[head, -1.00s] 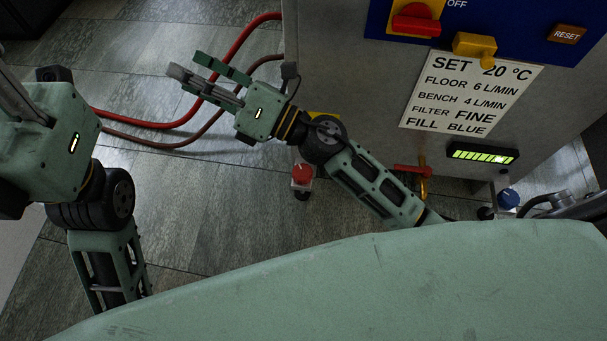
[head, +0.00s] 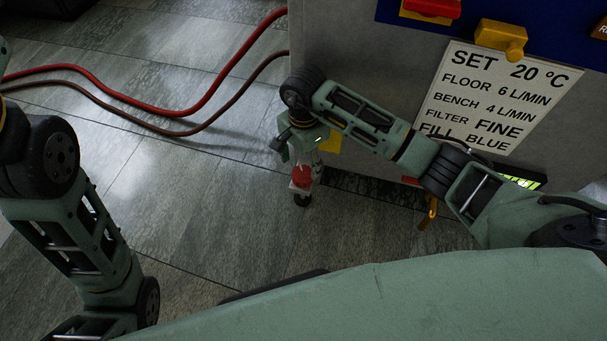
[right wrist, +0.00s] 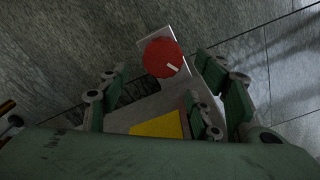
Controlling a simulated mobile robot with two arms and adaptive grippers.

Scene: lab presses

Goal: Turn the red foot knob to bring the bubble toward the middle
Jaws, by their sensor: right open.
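The red foot knob (head: 301,176) sits on a pale foot bracket low at the near left corner of the grey cabinet. In the right wrist view the round red knob (right wrist: 163,58) shows a white mark on its top. My right gripper (head: 301,160) points down just above the knob in the head view. Its fingers are open, spread to the left and right of the knob in the wrist view, and I see no contact. A lit green level display (head: 522,182) is partly covered by my right arm, so its bubble cannot be read. My left gripper is out of view.
The grey cabinet (head: 345,60) carries a printed settings sign (head: 490,95) and a yellow knob (head: 500,38). A yellow-handled valve (head: 428,212) hangs lower right. A red hose (head: 190,108) runs along the floor to the left. The tiled floor in front is clear.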

